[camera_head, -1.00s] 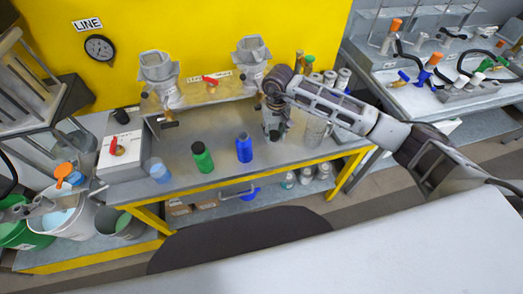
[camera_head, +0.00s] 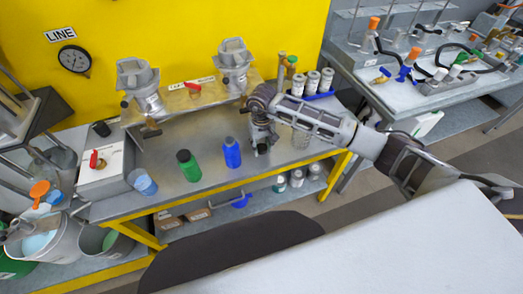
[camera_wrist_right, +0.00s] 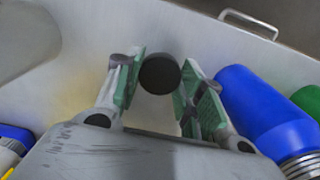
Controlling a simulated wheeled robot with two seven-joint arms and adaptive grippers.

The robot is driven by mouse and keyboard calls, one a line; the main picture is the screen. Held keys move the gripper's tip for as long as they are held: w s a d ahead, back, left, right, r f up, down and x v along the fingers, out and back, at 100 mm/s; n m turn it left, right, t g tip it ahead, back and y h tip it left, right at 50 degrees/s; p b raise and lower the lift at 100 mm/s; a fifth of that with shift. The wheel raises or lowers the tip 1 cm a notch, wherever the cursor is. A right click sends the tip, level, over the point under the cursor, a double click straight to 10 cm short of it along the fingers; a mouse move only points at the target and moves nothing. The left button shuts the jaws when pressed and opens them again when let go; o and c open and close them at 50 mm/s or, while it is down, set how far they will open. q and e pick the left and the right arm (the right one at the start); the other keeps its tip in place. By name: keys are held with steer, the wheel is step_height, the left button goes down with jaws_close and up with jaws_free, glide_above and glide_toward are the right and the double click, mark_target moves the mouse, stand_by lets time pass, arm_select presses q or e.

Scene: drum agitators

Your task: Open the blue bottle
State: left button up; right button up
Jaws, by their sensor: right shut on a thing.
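The blue bottle (camera_head: 232,152) stands upright on the grey bench, left of my right gripper (camera_head: 260,145). In the right wrist view the blue bottle (camera_wrist_right: 262,108) is at the right, with a grey threaded neck (camera_wrist_right: 301,165) and no cap visible on it. My right gripper (camera_wrist_right: 158,80) is shut on a round black cap (camera_wrist_right: 158,75), between its green-padded fingertips, apart from the bottle. My left gripper is not in view.
A green bottle (camera_head: 188,166) stands left of the blue one, with a pale blue beaker (camera_head: 143,182) farther left. Metal hoppers (camera_head: 137,77) stand at the back. Several white-lidded jars (camera_head: 312,82) stand behind my right gripper. Bare bench lies in front of the bottles.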

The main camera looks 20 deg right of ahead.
step_height(320, 180, down, 2)
steer(key=shift+f+b, duration=0.1)
steer(key=shift+b, duration=0.25)
steer(key=shift+f, duration=0.35)
steer(key=o, duration=0.8)
steer(key=shift+c, duration=0.2)
steer(key=o, duration=0.4)
steer(key=shift+c, duration=0.2)
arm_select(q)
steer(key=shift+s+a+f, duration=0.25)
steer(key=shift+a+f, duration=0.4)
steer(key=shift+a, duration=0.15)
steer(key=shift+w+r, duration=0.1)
